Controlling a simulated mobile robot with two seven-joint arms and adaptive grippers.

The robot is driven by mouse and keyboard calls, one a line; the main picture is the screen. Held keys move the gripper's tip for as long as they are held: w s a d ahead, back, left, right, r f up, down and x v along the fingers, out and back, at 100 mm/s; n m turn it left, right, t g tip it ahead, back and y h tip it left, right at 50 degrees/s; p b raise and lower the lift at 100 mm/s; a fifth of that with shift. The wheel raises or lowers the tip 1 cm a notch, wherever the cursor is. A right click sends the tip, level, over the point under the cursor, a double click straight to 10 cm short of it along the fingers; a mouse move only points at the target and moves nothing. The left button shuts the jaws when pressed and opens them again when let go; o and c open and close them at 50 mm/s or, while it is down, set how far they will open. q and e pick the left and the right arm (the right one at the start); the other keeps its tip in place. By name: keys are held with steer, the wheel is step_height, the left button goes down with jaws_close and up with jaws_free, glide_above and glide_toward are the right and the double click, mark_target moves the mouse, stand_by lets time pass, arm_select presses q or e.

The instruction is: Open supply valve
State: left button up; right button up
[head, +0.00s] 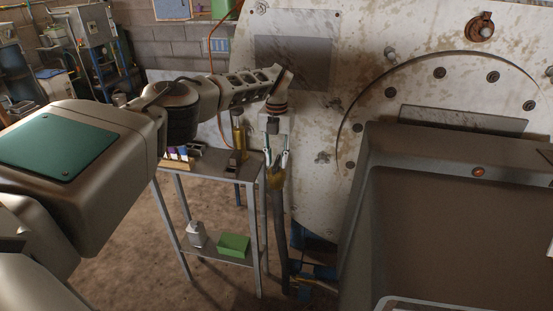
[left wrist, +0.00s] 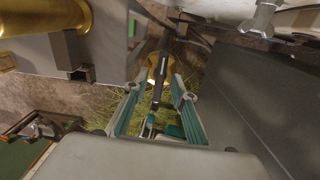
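The supply valve appears as a brass body (head: 275,181) on the upright pipe beside the metal stand in the head view. In the left wrist view a brass part (left wrist: 153,76) lies under a long dark bar (left wrist: 161,66), which looks like its lever. My left gripper (head: 276,161) points down just above the brass part. In the left wrist view its teal fingers (left wrist: 156,86) are apart, with the dark bar in the gap between them. I cannot tell whether either finger touches the bar. My right gripper is not in view.
A metal stand (head: 203,247) left of the pipe carries small bottles (head: 178,153) and a brass cylinder (head: 238,132), with a green box (head: 233,245) on its lower shelf. A large worn white panel (head: 365,40) rises close behind the gripper. A dark bin-like housing (head: 450,240) fills the right.

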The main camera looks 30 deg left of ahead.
mark_target(276, 162)
arm_select(q)
step_height(276, 162, up, 12)
stand_by(0.5)
steer(key=shift+f, duration=0.1)
